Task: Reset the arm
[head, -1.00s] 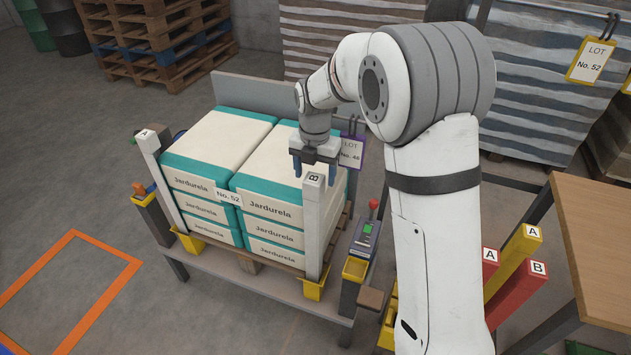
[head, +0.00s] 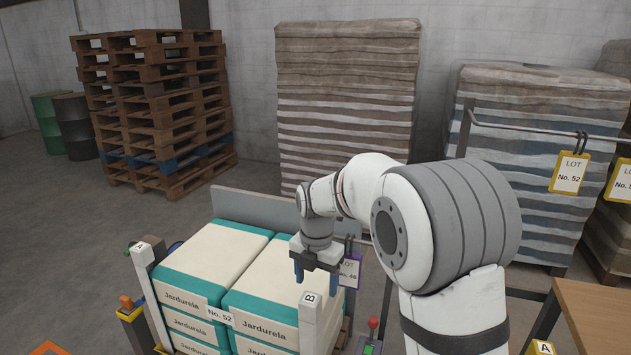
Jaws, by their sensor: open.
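My gripper (head: 316,272) points down in the head view, just above the top of the white post marked B (head: 310,322). Its blue fingers are apart and nothing shows between them. I cannot tell if it touches the post. My white and grey arm reaches in from the lower right.
White and teal Jardurela sacks (head: 210,255) are stacked left of the gripper, with a white post marked A (head: 142,262) at their left. A grey back plate (head: 260,214) stands behind them. A purple-edged lot tag (head: 349,270) hangs close right of the gripper. A wooden table (head: 595,315) is at right.

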